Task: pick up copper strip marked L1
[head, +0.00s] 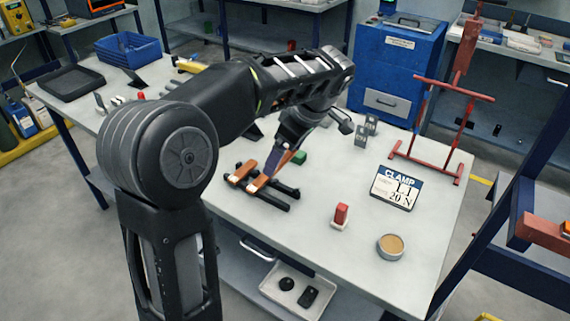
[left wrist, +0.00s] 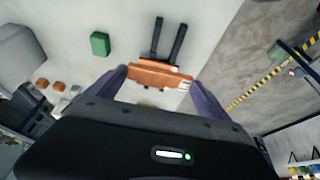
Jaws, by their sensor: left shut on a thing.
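Two copper strips lie across a black two-rail rack (head: 278,200) on the table in the head view: one farther left (head: 240,172) and one nearer my gripper (head: 257,182). My left gripper (head: 268,175) reaches down to the nearer strip. In the left wrist view a copper strip (left wrist: 158,76) lies between the fingers of my left gripper (left wrist: 160,86), which is shut on it, and a small pale tag shows at its right end. The tag's lettering is too small to read. The rack's black rails (left wrist: 178,42) show beyond it. My right gripper is not in view.
A sign (head: 397,188) reads "CLAMP L1 20 N". A red stand (head: 425,165) is behind it. The table's front right is mostly clear.

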